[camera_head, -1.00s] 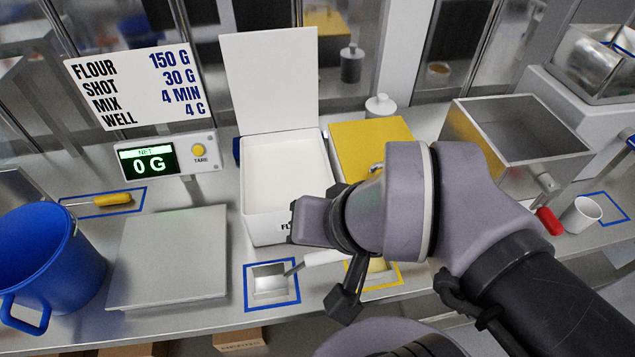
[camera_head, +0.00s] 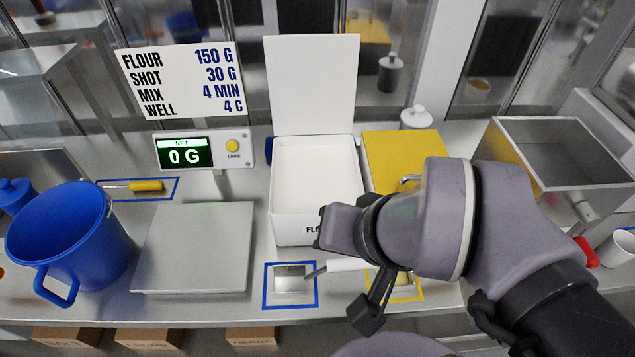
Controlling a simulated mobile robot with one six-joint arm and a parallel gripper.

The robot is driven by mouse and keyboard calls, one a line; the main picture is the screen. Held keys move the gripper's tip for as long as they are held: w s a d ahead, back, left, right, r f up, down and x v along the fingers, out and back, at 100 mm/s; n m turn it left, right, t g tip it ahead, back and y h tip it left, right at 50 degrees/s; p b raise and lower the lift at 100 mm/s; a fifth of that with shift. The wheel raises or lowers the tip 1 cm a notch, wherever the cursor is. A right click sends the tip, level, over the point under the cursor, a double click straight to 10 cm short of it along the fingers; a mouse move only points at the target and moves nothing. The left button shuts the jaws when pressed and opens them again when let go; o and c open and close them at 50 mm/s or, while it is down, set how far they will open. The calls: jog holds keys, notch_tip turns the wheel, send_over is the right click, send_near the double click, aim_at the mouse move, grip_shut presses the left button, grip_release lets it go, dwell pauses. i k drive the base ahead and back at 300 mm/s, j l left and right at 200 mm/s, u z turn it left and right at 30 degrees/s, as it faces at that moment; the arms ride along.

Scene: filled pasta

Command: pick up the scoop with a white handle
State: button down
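The scoop has a square metal bowl (camera_head: 290,282) lying in a blue-outlined square near the counter's front edge. Its white handle (camera_head: 345,265) points right, toward my gripper. My gripper (camera_head: 352,270) is over the handle, with its two fingers spread apart, one on the far side and one on the near side. The right end of the handle is hidden by my gripper. I cannot tell whether the fingers touch the handle or how high they are above it.
A flour bin (camera_head: 315,180) with a raised white lid stands just behind. A scale plate (camera_head: 195,245) and blue bucket (camera_head: 60,245) are left. A yellow-lidded bin (camera_head: 395,150) and metal tub (camera_head: 565,150) are behind and right. A yellow-handled tool (camera_head: 146,186) lies back left.

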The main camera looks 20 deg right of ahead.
aim_at(290, 280)
jog(key=j+z, duration=0.75)
jog(key=k+j+z, duration=0.1)
jog(key=z, duration=0.3)
jog(key=k+j+z, duration=0.1)
jog(key=j+z, duration=0.25)
